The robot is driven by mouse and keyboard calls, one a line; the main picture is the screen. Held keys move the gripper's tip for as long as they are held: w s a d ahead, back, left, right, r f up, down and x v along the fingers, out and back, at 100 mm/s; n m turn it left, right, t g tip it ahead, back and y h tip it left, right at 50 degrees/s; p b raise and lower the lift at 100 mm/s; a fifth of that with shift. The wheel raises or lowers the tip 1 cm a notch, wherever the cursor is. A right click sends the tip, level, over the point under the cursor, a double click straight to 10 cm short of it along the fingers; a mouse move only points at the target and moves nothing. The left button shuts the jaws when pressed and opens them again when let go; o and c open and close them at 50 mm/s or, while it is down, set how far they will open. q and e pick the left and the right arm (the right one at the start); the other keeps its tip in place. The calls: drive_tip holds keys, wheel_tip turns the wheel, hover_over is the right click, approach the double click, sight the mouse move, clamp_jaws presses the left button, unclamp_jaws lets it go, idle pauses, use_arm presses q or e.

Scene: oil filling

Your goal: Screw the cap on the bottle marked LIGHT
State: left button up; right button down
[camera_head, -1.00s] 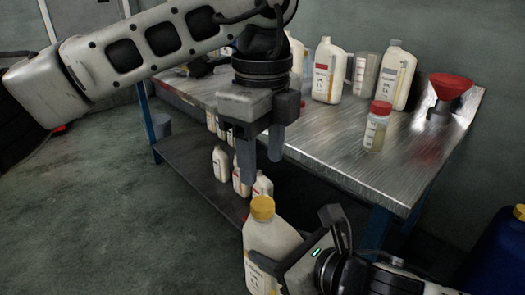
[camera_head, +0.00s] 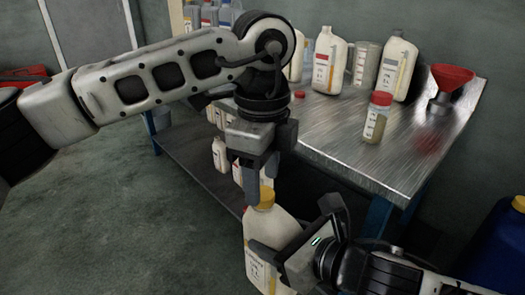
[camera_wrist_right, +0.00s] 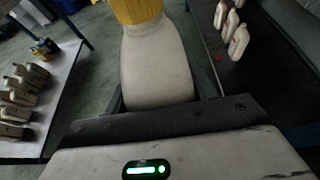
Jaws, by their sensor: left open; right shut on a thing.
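A white bottle (camera_head: 270,229) with a yellow cap (camera_head: 263,200) at its neck is held nearly upright in front of the table. Its label is too small to read. My right gripper (camera_head: 266,258) is shut on the bottle's body. The right wrist view shows the bottle (camera_wrist_right: 157,65) between the fingers, with the yellow cap (camera_wrist_right: 138,10) cut off at the top edge. My left gripper (camera_head: 262,183) points down with its fingers open, right at the top of the cap. I cannot tell whether the fingers touch the cap or how tightly the cap sits.
The metal table (camera_head: 335,125) carries white bottles (camera_head: 328,60), a clear jug (camera_head: 366,64), a small red-capped bottle (camera_head: 376,117), a loose red cap (camera_head: 299,94) and a red funnel (camera_head: 451,80). More bottles stand on the lower shelf (camera_head: 205,172). A blue drum (camera_head: 500,245) is at the right.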

use_arm(q)
drive_tip(key=shift+f, duration=1.15)
